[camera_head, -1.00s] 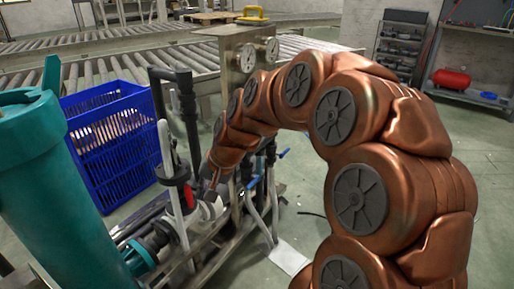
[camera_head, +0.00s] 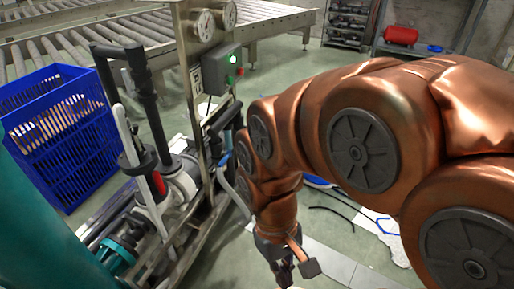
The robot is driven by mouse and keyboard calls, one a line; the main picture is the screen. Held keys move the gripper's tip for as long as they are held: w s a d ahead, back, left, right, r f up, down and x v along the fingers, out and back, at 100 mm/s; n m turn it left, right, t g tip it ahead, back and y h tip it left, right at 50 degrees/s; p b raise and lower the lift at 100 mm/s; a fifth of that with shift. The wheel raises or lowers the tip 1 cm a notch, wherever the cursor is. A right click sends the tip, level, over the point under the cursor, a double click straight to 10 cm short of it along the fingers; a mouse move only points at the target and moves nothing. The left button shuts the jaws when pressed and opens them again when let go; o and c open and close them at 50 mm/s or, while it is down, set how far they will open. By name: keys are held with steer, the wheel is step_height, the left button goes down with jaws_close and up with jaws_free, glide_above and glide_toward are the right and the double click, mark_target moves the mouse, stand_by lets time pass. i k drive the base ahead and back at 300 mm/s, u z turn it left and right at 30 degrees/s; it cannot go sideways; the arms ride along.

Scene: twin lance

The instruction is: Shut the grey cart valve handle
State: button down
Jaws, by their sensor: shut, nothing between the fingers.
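The pump cart (camera_head: 185,235) stands left of centre, with pipes, a metal post and a red-and-black part (camera_head: 158,183) on a white upright tube. A grey-blue lever-like part (camera_head: 226,117) shows at the post, below the control box; I cannot tell for certain whether it is the grey valve handle. My gripper (camera_head: 285,275) is at the bottom centre, right of the cart, pointing down over the floor. It is shut and empty, apart from the cart in the picture. My arm hides part of the area right of the post.
A control box (camera_head: 222,69) with green and red buttons and gauges (camera_head: 204,25) are on the post. A blue crate (camera_head: 60,135) stands left, behind a teal cylinder (camera_head: 35,225). Hoses and a blue-outlined item (camera_head: 388,226) lie on the floor right. A roller conveyor (camera_head: 270,30) runs behind.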

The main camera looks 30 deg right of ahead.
mark_target(131, 93)
steer(key=z, duration=0.25)
steer(key=k, duration=0.6)
steer(key=u, duration=0.95)
